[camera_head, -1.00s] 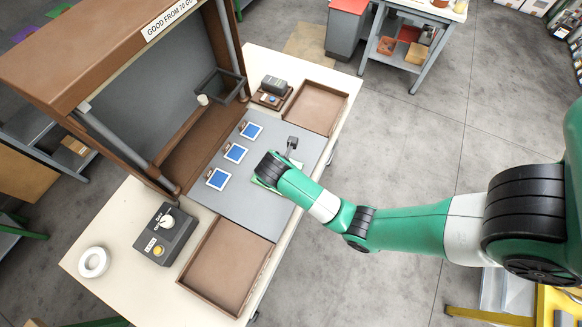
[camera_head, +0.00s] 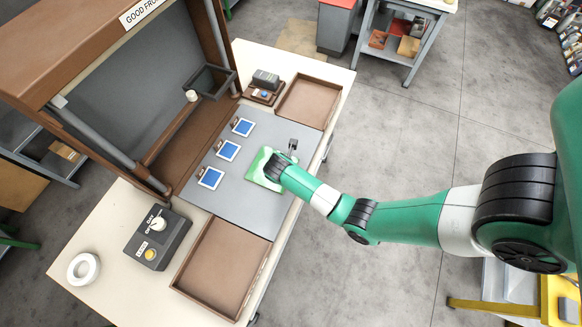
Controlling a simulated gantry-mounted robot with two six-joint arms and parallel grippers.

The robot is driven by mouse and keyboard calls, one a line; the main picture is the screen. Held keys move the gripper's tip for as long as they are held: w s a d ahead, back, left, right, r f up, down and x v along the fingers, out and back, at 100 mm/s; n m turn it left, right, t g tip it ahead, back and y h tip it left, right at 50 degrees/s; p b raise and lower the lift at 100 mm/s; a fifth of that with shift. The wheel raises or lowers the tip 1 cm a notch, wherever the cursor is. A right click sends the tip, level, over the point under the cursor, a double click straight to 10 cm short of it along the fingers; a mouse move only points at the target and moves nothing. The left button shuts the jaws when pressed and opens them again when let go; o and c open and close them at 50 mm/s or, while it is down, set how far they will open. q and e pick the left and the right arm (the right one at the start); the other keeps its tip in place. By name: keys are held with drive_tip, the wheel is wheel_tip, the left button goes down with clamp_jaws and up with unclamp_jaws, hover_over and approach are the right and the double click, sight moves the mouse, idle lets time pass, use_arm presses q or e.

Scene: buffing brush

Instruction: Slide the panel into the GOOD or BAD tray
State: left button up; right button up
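A green and white panel (camera_head: 261,172) lies on the grey work mat (camera_head: 255,207), partly covered by my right arm's wrist. My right gripper (camera_head: 291,149) is at the panel's upper right side, partly hidden by the wrist; whether its fingers are open or touch the panel is unclear. One brown tray (camera_head: 180,285) lies at the near end of the mat and another brown tray (camera_head: 335,92) at the far end. Both look empty, and I see no GOOD or BAD label on either. My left gripper is out of view.
Several blue squares (camera_head: 228,151) in pale frames line the mat's left side. A grey control box (camera_head: 172,248) with knobs and a white tape ring (camera_head: 72,269) are at the lower left. A brown booth (camera_head: 75,45) stands along the left; a small device (camera_head: 264,82) sits by the far tray.

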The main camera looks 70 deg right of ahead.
clamp_jaws()
idle(0.5)
